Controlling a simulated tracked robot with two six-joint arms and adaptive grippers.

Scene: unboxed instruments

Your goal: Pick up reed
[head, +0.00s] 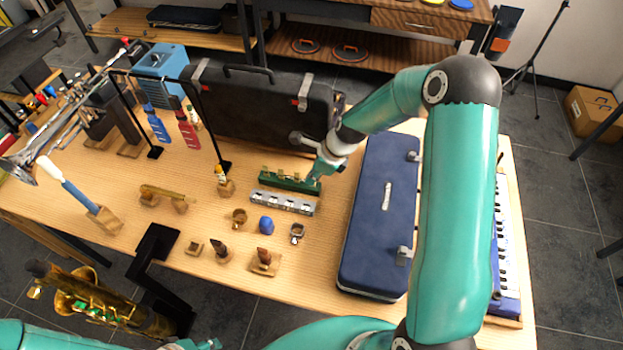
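I cannot make out a reed for certain; it may be among the small parts on the table. These include a small tan block (193,247), a dark mouthpiece-like piece (221,251) and a brown piece on a wooden stand (264,260). My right gripper (317,177) is at the right end of a green harmonica-like bar (285,180); whether it touches the bar, or is open or shut, is unclear. My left gripper (192,345) shows only partly at the bottom edge, below the table's front edge, its finger state unclear.
A silver harmonica (284,202), brass ring (239,217), blue cap (266,225) and metal ligature (297,233) lie around the table's middle. A blue case (377,220) stands right, a black case (260,110) behind. A saxophone (100,305) stands front left.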

